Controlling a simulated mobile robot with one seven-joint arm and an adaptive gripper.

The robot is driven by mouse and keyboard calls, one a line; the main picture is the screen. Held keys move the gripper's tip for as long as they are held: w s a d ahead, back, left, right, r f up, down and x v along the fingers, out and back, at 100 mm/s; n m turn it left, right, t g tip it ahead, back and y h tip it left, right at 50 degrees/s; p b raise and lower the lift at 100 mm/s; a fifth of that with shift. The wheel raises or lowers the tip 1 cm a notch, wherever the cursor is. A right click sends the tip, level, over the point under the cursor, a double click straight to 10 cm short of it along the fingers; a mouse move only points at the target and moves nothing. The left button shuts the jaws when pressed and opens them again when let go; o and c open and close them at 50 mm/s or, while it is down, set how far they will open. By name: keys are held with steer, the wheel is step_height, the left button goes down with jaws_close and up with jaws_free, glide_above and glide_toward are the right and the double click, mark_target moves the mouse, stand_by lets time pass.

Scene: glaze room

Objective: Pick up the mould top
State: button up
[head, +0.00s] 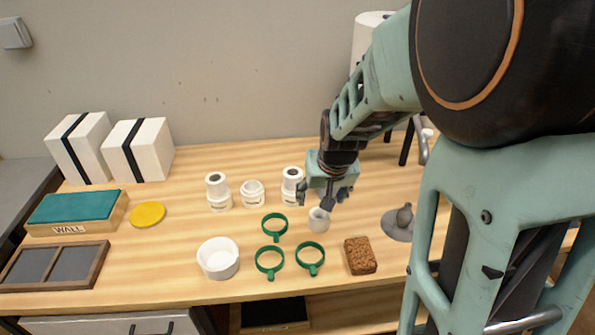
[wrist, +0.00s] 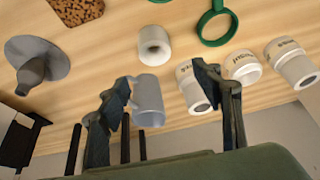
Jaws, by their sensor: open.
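A small white hollow piece (head: 319,220), which looks like the loose mould top, stands on the wooden table just in front of my gripper (head: 322,198). In the wrist view the white piece (wrist: 153,46) shows a dark hole in its end and lies beyond the fingertips, not touching them. My gripper (wrist: 165,80) is open and empty, its fingers spread above the table. A pale blue-grey cylinder (wrist: 148,102) shows between the fingers in the wrist view; I cannot tell what it is, and my gripper hides it in the head view.
Three white lettered moulds (head: 252,195) stand to the left; the middle one is lower. Several green rings (head: 270,262), a white bowl (head: 218,258) and a brown sponge-like block (head: 361,256) lie nearer the front. A grey disc with a knob (head: 398,227) lies to the right.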

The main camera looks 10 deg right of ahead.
glide_toward(319, 216)
steer(key=shift+s+a+f+b, duration=0.15)
steer(key=shift+f+b, duration=0.3)
steer(key=shift+f, duration=0.5)
steer(key=shift+b+x, duration=0.3)
steer(key=shift+x, duration=2.7)
steer(key=shift+c, duration=0.4)
steer(key=c, duration=1.2)
steer(key=shift+r, duration=0.1)
